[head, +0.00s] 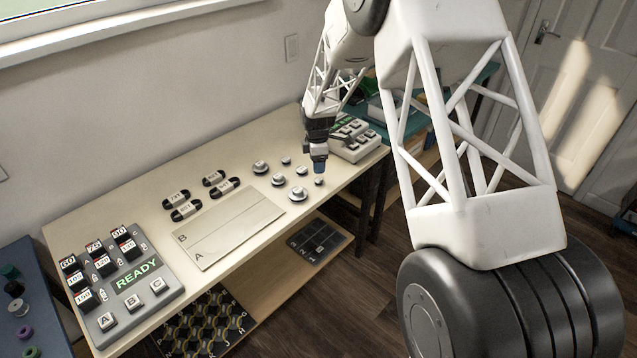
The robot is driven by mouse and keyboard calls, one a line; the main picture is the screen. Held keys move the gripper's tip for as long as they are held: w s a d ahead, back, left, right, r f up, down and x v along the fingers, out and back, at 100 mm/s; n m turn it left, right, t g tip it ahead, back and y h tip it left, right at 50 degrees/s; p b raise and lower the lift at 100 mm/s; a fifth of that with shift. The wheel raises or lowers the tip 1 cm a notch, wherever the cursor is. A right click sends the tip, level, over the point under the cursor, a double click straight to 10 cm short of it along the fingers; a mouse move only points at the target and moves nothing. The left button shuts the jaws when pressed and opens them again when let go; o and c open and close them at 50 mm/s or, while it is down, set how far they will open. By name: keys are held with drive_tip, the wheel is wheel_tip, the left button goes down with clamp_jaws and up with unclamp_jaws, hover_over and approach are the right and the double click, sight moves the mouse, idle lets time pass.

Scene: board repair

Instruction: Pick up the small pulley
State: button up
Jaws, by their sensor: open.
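Several grey pulleys of larger and smaller sizes stand on the pale table (345,183) near its right end. The larger ones include one at the front (298,194), one at the back left (260,167) and one between them (278,180). The small pulleys are one at the back (286,160), one in the middle (302,170) and one at the front right (319,181). My gripper (319,171) points down, open, just above the front-right small pulley. Its fingers are tiny in this view, and I cannot tell whether they touch that pulley.
A board marked A and B (228,228) lies left of the pulleys, with several black belts (213,178) behind it. A console reading READY (133,300) stands at the left; another device (355,145) stands close behind my gripper. A lower shelf (262,283) is below.

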sight(319, 180)
drive_tip(key=shift+f, duration=1.3)
drive_tip(key=shift+w+d+f, duration=0.1)
drive_tip(key=shift+f, duration=1.2)
drive_tip(key=shift+w+d+f, duration=0.1)
drive_tip(key=shift+f, duration=1.2)
drive_tip(key=c, duration=1)
drive_tip(key=shift+r, duration=0.2)
